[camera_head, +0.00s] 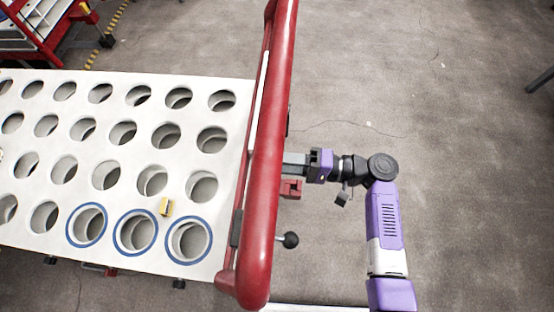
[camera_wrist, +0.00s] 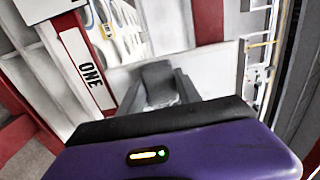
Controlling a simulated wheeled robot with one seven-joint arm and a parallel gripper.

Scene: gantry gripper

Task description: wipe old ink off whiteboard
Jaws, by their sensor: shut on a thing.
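My gripper (camera_head: 296,166) is at the right side of a thick red bar (camera_head: 266,160) in the head view, its tips partly hidden by the bar. In the wrist view, my gripper (camera_wrist: 160,92) is shut on a dark grey block (camera_wrist: 157,74), which may be the eraser. A pale flat panel (camera_wrist: 214,72) stands just beyond the fingers and may be the whiteboard. I cannot make out any ink on it. Whether the block touches the panel is unclear.
A white plate with round holes (camera_head: 95,150) lies left of the red bar. A black knob (camera_head: 290,240) sticks out below my gripper. A label reading ONE (camera_wrist: 87,72) is at left. Grey floor at right is mostly clear.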

